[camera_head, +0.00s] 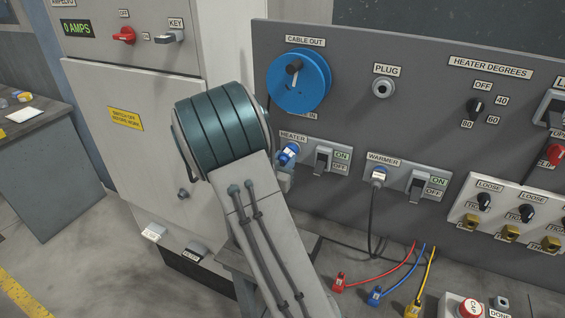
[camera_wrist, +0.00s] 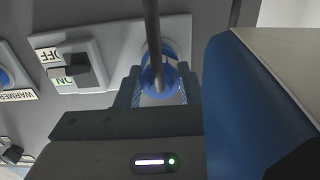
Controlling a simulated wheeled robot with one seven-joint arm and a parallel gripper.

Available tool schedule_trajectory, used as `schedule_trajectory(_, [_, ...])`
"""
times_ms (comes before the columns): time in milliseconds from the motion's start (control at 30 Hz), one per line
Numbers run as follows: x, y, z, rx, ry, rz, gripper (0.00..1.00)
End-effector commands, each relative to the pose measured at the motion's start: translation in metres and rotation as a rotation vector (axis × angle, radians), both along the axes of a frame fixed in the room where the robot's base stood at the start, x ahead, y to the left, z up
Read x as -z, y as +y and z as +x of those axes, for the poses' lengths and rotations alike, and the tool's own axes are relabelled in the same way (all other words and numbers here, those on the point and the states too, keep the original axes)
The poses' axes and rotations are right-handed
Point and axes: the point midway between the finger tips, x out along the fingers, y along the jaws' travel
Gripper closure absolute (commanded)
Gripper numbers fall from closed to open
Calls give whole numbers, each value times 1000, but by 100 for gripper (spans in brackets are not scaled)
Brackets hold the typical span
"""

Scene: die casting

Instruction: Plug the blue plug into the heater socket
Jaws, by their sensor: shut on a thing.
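The blue plug (camera_head: 289,153) is at the heater socket under the HEATER label, on the grey panel. In the wrist view the blue plug (camera_wrist: 153,77) is between the two fingers of my gripper (camera_wrist: 157,88), which is shut on it. A dark cable passes in front of the plug. The pale heater socket plate (camera_wrist: 178,30) is right behind it. The plug hides the socket opening, so I cannot tell whether it is fully seated. In the head view my arm hides most of my gripper.
The heater switch (camera_head: 323,158) is right beside the socket. The warmer socket holds another plug (camera_head: 378,178) with a hanging cable. A blue cable reel (camera_head: 305,80) is above. Red, blue and yellow leads (camera_head: 375,296) lie below the panel. A grey cabinet (camera_head: 130,130) stands left.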

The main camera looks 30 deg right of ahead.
Motion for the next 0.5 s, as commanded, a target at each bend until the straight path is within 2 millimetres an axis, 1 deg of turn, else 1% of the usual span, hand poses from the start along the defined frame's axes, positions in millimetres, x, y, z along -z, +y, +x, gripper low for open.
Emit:
schedule_trajectory(67, [0,-2,1,1,-1,0,93])
schedule_trajectory(100, [0,-1,1,0,-1,1,54])
schedule_trajectory(133, [0,-1,1,0,-1,1,46])
schedule_trajectory(167, [0,-1,1,0,-1,1,40])
schedule_trajectory(400, [0,-1,1,0,0,0,40])
schedule_trajectory(500, [0,2,-1,-2,0,0,40])
